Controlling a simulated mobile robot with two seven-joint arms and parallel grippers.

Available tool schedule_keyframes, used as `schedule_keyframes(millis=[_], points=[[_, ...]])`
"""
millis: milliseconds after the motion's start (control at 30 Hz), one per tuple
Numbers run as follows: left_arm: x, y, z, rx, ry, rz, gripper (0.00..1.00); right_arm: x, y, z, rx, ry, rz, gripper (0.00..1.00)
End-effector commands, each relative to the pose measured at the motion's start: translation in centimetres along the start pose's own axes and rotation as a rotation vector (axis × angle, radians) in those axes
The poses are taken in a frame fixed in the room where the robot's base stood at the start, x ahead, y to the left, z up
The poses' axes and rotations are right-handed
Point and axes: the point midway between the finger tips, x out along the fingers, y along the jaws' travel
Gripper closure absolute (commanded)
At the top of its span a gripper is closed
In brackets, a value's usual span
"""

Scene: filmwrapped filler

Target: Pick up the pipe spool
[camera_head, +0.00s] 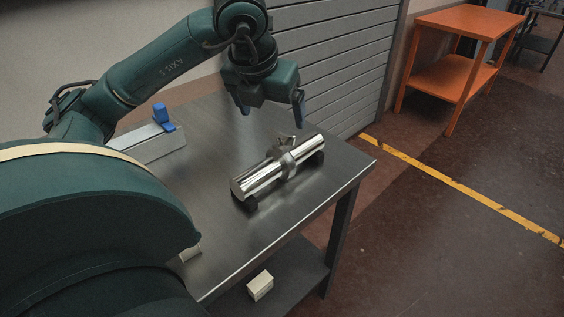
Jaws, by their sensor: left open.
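The pipe spool (262,178) is a shiny metal cylinder with a collar and a small fitting near its middle. It lies on dark supports on the grey metal table (215,215), slanting from lower left to upper right. My left gripper (271,108) hangs above and behind the spool, pointing down, with its two blue-tipped fingers spread apart and nothing between them. It is apart from the spool. My right gripper is not in view.
A grey box-like piece (150,142) with a blue item (162,115) sits at the table's left back. A small pale block (260,285) lies on the lower shelf. A grey slatted shutter (335,60) stands behind the table. An orange shelf table (462,60) stands at right.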

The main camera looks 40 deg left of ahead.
Motion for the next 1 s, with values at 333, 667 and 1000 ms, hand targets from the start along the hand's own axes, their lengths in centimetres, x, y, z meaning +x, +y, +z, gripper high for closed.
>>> schedule_keyframes(millis=[333,667,1000], points=[[6.3,-0.1,-0.2,0.001,0.006,-0.001,0.11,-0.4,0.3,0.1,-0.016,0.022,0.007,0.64],[9.3,-0.1,-0.3,0.003,0.007,-0.002,0.11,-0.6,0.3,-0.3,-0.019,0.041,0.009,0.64],[12.8,-0.1,-0.3,0.002,0.003,-0.004,0.11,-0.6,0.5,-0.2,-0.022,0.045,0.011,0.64]])
